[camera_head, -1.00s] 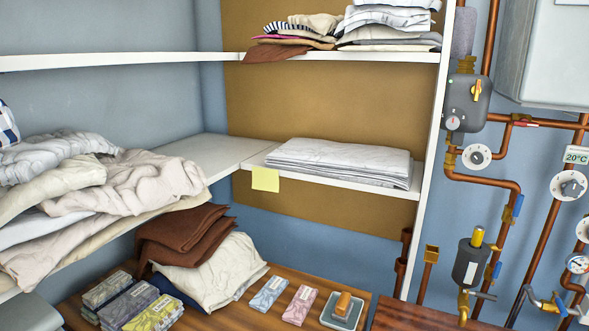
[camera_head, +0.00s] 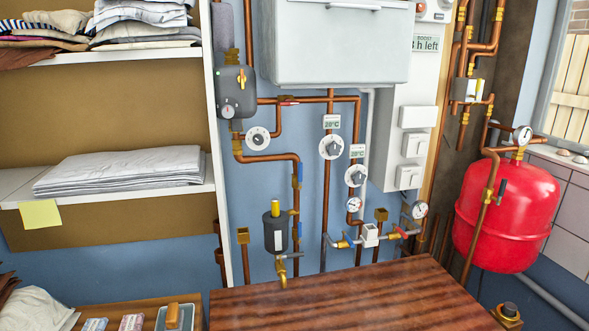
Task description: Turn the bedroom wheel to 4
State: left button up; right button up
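Several round white dials with grey knobs sit on the copper pipes on the blue wall. One wheel (camera_head: 331,147) is under a small display that seems to read 20°C. A second wheel (camera_head: 355,175) is lower right of it, under a similar display (camera_head: 357,155). A third dial (camera_head: 258,139) is further left, below a grey pump box. I cannot read a bedroom label or the number any wheel points to. Neither of my grippers is in view.
A brown wooden surface (camera_head: 350,297) lies below the pipes. A white shelf unit with folded linen (camera_head: 120,170) stands left. A red tank (camera_head: 506,213) is at right. A large white box (camera_head: 335,42) hangs above the wheels. A grey cylinder (camera_head: 276,232) sits on the lower pipes.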

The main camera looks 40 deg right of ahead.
aim_at(333, 148)
jog(key=l+z, duration=0.2)
jog(key=z, duration=0.8)
jog(key=j+z, duration=0.15)
jog(key=z, duration=0.5)
jog(key=i+l, duration=0.1)
jog(key=l, duration=0.45)
jog(key=i+l+u, duration=0.25)
jog(key=l+u, duration=0.3)
jog(key=l, duration=0.15)
